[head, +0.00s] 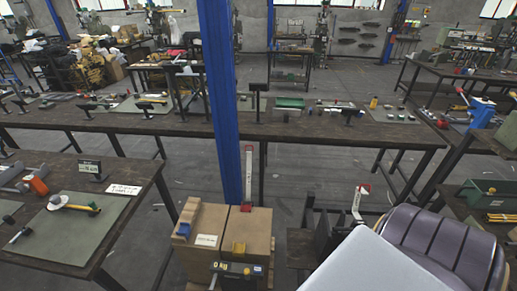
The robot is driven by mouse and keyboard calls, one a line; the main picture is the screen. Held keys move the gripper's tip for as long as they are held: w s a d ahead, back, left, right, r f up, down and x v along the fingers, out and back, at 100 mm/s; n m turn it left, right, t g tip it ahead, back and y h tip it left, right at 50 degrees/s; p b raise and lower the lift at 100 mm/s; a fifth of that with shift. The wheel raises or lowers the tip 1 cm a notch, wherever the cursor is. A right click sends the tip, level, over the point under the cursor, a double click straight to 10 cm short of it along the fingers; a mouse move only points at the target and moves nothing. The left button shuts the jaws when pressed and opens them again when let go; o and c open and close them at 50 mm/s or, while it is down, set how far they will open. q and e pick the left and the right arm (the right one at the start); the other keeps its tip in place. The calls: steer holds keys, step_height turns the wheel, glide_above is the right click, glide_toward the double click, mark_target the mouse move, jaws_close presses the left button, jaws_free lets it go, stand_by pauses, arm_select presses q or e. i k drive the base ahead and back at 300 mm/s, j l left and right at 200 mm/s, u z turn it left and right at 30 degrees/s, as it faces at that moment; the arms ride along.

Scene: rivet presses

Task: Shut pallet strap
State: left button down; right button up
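A brown box-like load (257,228) stands at the bottom centre, just in front of a blue post. An upright pale lever with a red tip (249,175) rises behind or from its top; I cannot tell where it joins. I cannot make out for certain which part is the pallet strap. Neither of my grippers is in view.
The blue post (220,100) rises close behind the load. A second red-tipped lever (357,200) stands to the right. A pale slab (370,262) and a dark padded seat (440,245) fill the lower right. A workbench (60,250) stands at left. Grey floor (195,175) shows between benches.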

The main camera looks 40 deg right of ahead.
mark_target(249, 154)
steer(key=z, duration=1.15)
